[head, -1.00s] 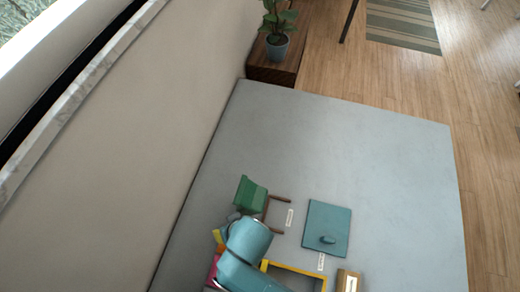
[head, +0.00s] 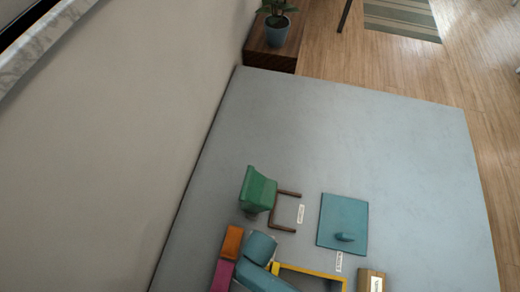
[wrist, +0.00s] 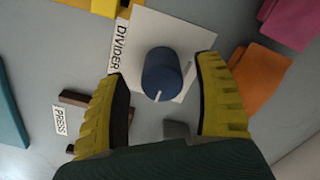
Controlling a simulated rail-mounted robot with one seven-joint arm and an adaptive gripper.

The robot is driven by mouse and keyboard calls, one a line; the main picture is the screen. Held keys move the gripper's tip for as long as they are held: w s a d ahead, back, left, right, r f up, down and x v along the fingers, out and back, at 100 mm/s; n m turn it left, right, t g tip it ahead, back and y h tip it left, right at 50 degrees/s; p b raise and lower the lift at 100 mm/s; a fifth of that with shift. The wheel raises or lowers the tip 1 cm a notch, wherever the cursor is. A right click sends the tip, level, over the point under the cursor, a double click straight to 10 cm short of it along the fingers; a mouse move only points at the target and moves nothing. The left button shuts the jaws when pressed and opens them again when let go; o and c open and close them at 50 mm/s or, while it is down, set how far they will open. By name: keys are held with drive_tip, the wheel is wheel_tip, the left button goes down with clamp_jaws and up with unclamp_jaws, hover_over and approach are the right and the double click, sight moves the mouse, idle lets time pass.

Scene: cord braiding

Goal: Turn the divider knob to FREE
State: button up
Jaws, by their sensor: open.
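In the wrist view the divider knob (wrist: 161,76) is a dark blue cylinder on a white plate (wrist: 140,30) labelled DIVIDER. A short white pointer line on the knob points toward the lower part of the picture. A thin grey mark lies on the plate to the knob's right. No FREE lettering can be read. My gripper (wrist: 162,68) has its two yellow ribbed fingers apart, one on each side of the knob, with a visible gap on both sides. In the head view the knob and my fingers are hidden.
Orange (head: 232,243) and magenta (head: 222,275) pieces lie near my arm. A green object (head: 258,190), a brown press frame (head: 285,228), a teal board (head: 342,215), a yellow frame (head: 318,272) and a wooden box (head: 372,281) are close by. The far tabletop (head: 330,130) is clear.

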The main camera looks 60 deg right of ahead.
drive_tip(key=shift+f, duration=0.85)
drive_tip(key=c, duration=1.2)
